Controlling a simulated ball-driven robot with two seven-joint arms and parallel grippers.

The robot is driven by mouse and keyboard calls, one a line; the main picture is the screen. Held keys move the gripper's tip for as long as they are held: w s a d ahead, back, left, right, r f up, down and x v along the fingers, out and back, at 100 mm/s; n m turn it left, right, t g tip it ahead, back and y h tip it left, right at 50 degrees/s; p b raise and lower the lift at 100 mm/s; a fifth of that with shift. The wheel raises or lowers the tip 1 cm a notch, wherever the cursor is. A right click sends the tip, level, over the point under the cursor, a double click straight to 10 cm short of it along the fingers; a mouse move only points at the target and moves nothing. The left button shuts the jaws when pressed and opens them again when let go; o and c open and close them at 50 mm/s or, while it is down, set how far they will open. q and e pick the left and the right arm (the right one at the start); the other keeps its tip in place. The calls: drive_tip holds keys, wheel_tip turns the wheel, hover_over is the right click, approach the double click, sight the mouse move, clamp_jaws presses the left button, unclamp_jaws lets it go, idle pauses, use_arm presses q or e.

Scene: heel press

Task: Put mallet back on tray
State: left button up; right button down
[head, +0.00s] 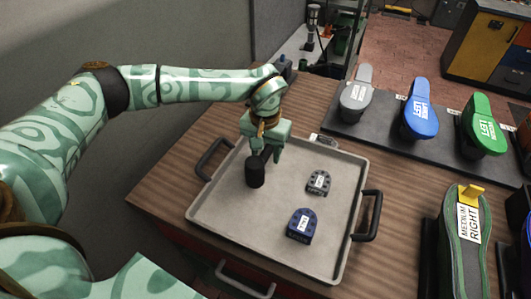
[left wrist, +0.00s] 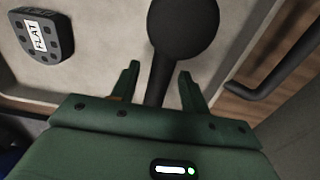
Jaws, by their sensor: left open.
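The black mallet (head: 255,172) is at the left part of the grey tray (head: 225,212), its dark round head low over the tray floor. In the left wrist view the mallet (left wrist: 183,28) shows its round head beyond the fingertips and its handle running back between the fingers. My left gripper (head: 265,150) is over the tray at the mallet's handle. In the left wrist view my left gripper (left wrist: 158,82) has its fingers apart on either side of the handle, with gaps visible. Whether the head touches the tray is hard to tell. My right gripper is not in view.
On the tray lie a grey heel block (head: 318,183) and a dark blue heel block (head: 301,225). The tray has black handles, one at right (head: 368,215). Shoe forms, such as the blue one (head: 420,117), stand on a dark board at right.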

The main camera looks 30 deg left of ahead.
sight(265, 151)
use_arm(q)
wheel_tip(265, 151, up, 11)
drive_tip(key=p, duration=0.1)
drive_tip(key=shift+f+p, duration=0.15)
drive_tip(key=shift+p, duration=0.2)
drive_tip(key=shift+s, duration=0.1)
